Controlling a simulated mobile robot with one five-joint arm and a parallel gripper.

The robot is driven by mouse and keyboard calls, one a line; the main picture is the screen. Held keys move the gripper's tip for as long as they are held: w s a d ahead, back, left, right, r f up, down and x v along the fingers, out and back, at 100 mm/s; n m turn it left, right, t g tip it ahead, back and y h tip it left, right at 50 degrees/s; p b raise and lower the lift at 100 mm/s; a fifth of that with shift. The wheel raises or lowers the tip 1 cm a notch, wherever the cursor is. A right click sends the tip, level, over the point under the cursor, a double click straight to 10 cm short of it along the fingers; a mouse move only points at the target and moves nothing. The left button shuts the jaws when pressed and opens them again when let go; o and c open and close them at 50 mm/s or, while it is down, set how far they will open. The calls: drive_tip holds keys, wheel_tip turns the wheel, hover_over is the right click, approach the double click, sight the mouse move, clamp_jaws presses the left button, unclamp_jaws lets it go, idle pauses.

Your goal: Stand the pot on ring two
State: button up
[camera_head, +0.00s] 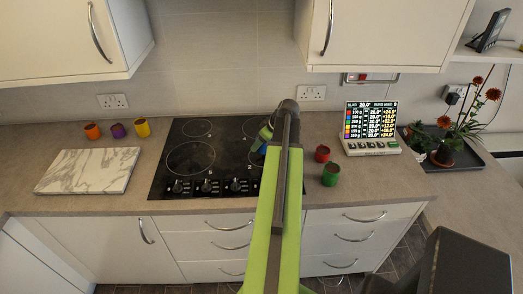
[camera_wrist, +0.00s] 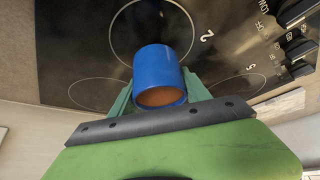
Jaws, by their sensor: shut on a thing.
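A blue pot (camera_wrist: 158,65) with a brown inside is held between the green fingers of my gripper (camera_wrist: 160,98) in the wrist view. In the head view my gripper (camera_head: 265,138) is over the right part of the black hob (camera_head: 225,140), and my arm hides much of that part. In the wrist view the ring marked 2 (camera_wrist: 112,40) lies just beyond the pot, which overlaps its near edge in the picture. I cannot tell whether the pot touches the glass.
Orange (camera_head: 92,131), purple (camera_head: 118,131) and yellow (camera_head: 142,128) pots stand left of the hob, behind a marble board (camera_head: 88,171). Red (camera_head: 322,154) and green (camera_head: 330,175) pots stand to the right, near a display (camera_head: 371,128) and a plant tray (camera_head: 465,158).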

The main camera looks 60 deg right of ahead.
sight(261, 149)
wheel_tip(261, 149, down, 4)
drive_tip(key=b, duration=0.2)
drive_tip(key=shift+r+b, duration=0.15)
drive_tip(key=shift+b, duration=0.2)
drive_tip(key=shift+r, duration=0.2)
drive_tip(key=shift+f, duration=0.15)
drive_tip(key=o, duration=1.6)
drive_tip(key=shift+s+r+p, duration=0.1)
drive_tip(key=shift+r+p, duration=0.35)
drive_tip(key=shift+p, duration=0.1)
drive_tip(key=p+v, duration=0.9)
drive_tip(key=v, duration=0.2)
drive_tip(key=shift+s+r+p, duration=0.15)
drive_tip(key=shift+r+p, duration=0.05)
drive_tip(key=shift+p, duration=0.2)
